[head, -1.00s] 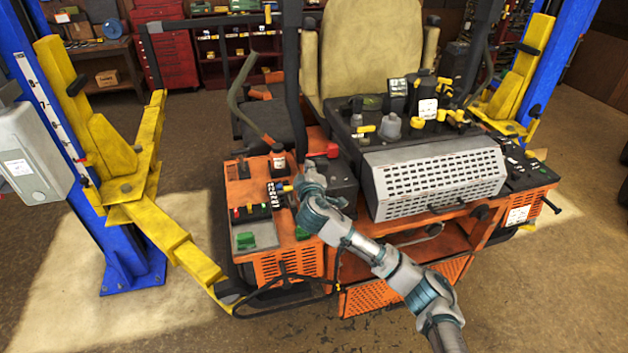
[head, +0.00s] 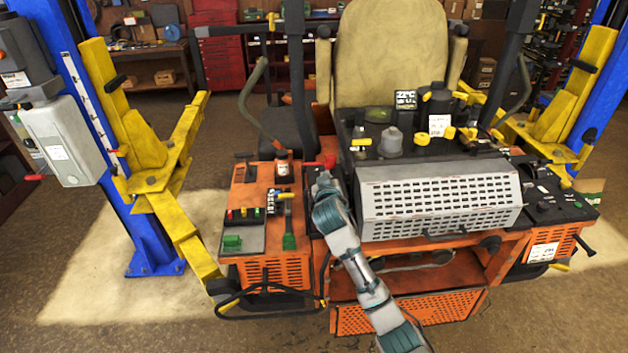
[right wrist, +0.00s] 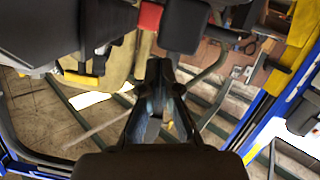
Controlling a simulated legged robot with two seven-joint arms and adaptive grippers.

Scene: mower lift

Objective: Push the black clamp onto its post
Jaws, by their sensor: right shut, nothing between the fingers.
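My right arm comes in from the bottom of the head view and ends over the black battery box, just below a red clamp or cap (head: 328,160). The arm hides most of the box, and the gripper's fingers are not clear there. In the right wrist view my right gripper (right wrist: 159,70) is shut and empty, its dark fingertips close together. Past the tips are a red block (right wrist: 150,17) and a black block (right wrist: 186,25). I cannot tell whether the black block is the black clamp. The post cannot be made out. My left gripper is not in view.
The orange mower deck (head: 262,180) carries a control panel with a green lever (head: 289,232) left of my arm. A perforated silver cover (head: 440,205) stands right of it. A yellow lift arm (head: 185,235) and blue post (head: 150,240) are at the left.

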